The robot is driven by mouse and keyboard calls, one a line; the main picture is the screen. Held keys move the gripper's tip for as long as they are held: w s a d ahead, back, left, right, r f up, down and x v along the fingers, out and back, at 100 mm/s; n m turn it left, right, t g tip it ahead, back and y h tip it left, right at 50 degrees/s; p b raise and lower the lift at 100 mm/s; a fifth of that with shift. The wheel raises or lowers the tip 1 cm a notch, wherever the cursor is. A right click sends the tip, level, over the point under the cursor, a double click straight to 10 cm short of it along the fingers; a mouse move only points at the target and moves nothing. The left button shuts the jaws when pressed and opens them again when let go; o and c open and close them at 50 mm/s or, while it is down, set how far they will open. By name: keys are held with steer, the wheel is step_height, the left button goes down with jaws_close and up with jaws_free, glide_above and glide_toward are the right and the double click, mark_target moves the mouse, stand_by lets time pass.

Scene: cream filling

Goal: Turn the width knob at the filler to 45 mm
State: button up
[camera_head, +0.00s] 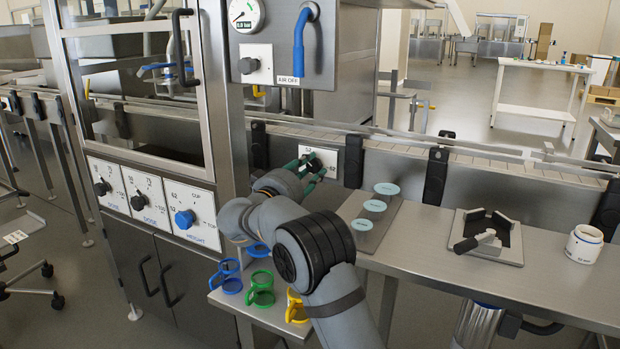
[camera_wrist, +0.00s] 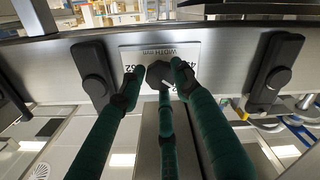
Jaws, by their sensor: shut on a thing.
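The width knob (camera_wrist: 158,72) is black and sits on a white dial plate (camera_wrist: 131,55) marked "WIDTH mm" in the wrist view. My gripper (camera_wrist: 157,78) has long green fingers with dark tips, and it is shut on the knob, one finger on each side and a third below. Part of a "62" shows left of the knob; the figures at the right are partly covered. In the head view the dial plate (camera_head: 321,158) is on the conveyor's side panel, and my gripper (camera_head: 311,166) covers the knob there. I cannot tell which figure the knob points to.
Black clamps (camera_head: 353,160) flank the dial plate. Below it is a steel shelf (camera_head: 425,240) with a plate bearing pale blue discs (camera_head: 374,205), a black-jawed fixture (camera_head: 490,236) and a white pot (camera_head: 584,244).

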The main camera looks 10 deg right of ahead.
steer(key=n, duration=0.2)
steer(key=n+b, duration=0.1)
steer(key=n, duration=0.2)
steer(key=shift+s+f+n, duration=0.1)
steer(key=shift+f+n, duration=0.15)
steer(key=shift+n, duration=0.05)
steer(key=shift+d+n, duration=0.15)
steer(key=shift+n, duration=2.05)
steer(key=o, duration=1.1)
steer(key=shift+r, duration=0.15)
steer(key=shift+o, duration=0.2)
steer(key=shift+r, duration=0.1)
steer(key=shift+s+a, duration=0.15)
steer(key=shift+a, duration=0.15)
steer(key=v, duration=1.1)
steer(key=shift+s, duration=0.2)
